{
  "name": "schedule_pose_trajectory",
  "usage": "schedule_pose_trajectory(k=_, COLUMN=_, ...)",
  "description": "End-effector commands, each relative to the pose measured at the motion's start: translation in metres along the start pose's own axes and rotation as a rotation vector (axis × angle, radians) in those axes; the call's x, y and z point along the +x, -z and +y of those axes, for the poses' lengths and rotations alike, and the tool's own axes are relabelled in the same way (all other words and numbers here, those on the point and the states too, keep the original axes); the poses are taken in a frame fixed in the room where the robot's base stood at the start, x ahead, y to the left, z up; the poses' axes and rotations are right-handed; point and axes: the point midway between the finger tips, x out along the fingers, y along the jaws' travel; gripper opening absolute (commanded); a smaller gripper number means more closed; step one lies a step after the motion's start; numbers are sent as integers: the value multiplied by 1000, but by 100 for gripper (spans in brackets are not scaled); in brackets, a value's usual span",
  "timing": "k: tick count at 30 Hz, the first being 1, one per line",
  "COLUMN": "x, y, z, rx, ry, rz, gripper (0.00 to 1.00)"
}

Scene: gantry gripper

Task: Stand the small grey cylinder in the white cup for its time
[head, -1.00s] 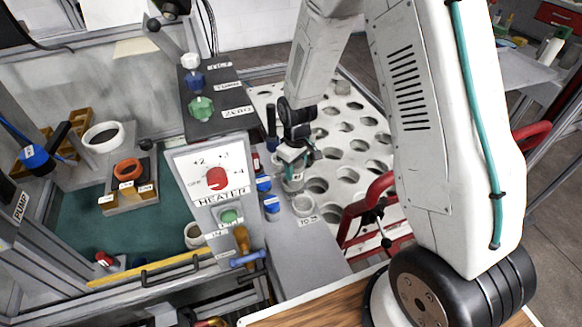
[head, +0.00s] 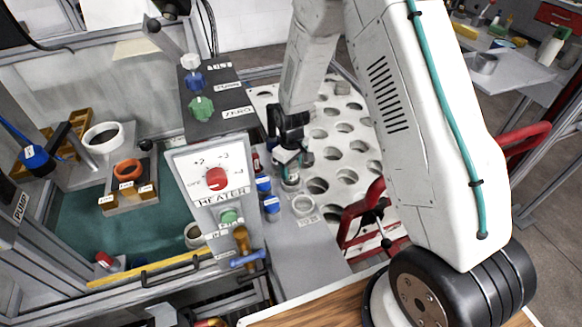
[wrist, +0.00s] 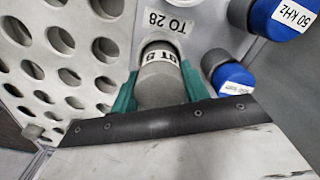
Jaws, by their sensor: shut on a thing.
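My gripper (head: 290,170) is low over the grey ledge right of the heater panel. In the wrist view its teal fingers (wrist: 157,92) are shut on the small grey cylinder (wrist: 160,82), one on each side. The cylinder's lower end shows below the fingers in the head view (head: 291,184). I cannot tell whether it touches what is beneath it. A white cup (head: 304,205), round and open at the top, stands just nearer the camera, beside a "TO 28" label. It also shows at the wrist view's top edge (wrist: 184,12).
Blue-capped knobs (head: 270,204) stand close left of the gripper; one is marked 50 kHz (wrist: 281,18). A white perforated board (head: 345,155) lies to the right. A red handle (head: 365,205) rises near it. Another pale cup (head: 194,235) stands left of the heater panel (head: 212,180).

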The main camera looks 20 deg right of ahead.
Motion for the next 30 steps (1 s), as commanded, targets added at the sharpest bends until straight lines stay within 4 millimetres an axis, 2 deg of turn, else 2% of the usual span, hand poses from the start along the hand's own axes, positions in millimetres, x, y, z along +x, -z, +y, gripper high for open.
schedule_pose_trajectory(k=1, x=0, y=0, z=0, rx=0, ry=0, rz=0, gripper=54)
schedule_pose_trajectory(k=3, x=0, y=0, z=0, rx=0, ry=0, rz=0, gripper=67)
schedule_pose_trajectory(k=14, x=-6, y=0, z=0, rx=0, ry=0, rz=1, gripper=67)
schedule_pose_trajectory(k=17, x=-20, y=1, z=0, rx=0, ry=-2, rz=4, gripper=67)
schedule_pose_trajectory(k=24, x=-72, y=1, z=0, rx=0, ry=-2, rz=5, gripper=67)
schedule_pose_trajectory(k=30, x=-107, y=1, z=0, rx=0, ry=-1, rz=2, gripper=67)
